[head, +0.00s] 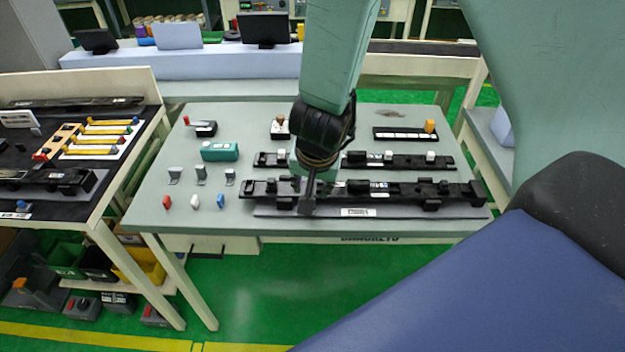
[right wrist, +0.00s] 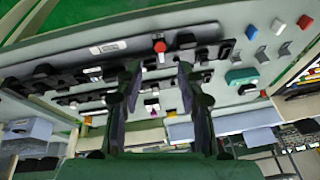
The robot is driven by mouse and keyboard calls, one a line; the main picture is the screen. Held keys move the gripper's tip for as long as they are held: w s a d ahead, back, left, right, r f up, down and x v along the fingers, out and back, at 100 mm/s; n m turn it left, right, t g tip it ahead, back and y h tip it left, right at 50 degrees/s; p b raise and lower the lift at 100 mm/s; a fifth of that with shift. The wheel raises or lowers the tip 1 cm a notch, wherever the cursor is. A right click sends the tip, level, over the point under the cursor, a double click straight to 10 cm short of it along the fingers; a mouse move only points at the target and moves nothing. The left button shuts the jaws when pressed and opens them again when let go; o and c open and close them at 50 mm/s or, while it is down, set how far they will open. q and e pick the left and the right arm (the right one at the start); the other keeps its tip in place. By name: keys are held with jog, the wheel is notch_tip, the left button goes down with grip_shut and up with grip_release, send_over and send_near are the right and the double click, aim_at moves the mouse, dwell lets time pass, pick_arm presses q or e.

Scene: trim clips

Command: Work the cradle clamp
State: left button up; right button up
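The long black cradle (head: 455,192) lies along the front of the grey-green table. In the right wrist view it shows with a small clamp with a red knob (right wrist: 159,46), near its middle. The clamp is hidden behind my arm in the head view. My right gripper (head: 308,205) hangs in front of the cradle in the head view. In the right wrist view my right gripper (right wrist: 159,68) has its two fingers wide apart, with nothing held between them; the red knob shows beyond the gap. I cannot tell if anything touches. My left gripper is not in view.
A second black rail (head: 415,161) lies behind the cradle. A teal box (head: 220,151) and red, white and blue clips (head: 194,202) stand on the left of the table (head: 150,205). A black-topped bench (head: 120,170) adjoins at the left.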

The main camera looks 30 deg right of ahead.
jog(key=shift+v, duration=0.8)
jog(key=shift+s, duration=0.1)
jog(key=s+d+f+n+b, duration=0.1)
jog(key=s+f+n+b, duration=0.3)
jog(key=f, duration=0.5)
jog(key=s+f+n+b, duration=0.1)
jog(key=s+f+b, duration=0.2)
jog(key=f+b, duration=0.5)
jog(key=s+a+f+n+g+b, duration=0.1)
jog(key=s+f+g+b, duration=0.1)
jog(key=s+f+b, duration=0.3)
jog(key=s+a+f+n+g+y+b, duration=0.1)
jog(key=s+f+b, duration=0.3)
jog(key=s+f, duration=1)
notch_tip(320, 180, down, 5)
jog(key=shift+a+r+n+g+b, duration=0.1)
jog(key=shift+a+n+g+b, duration=0.3)
jog(key=shift+g, duration=0.1)
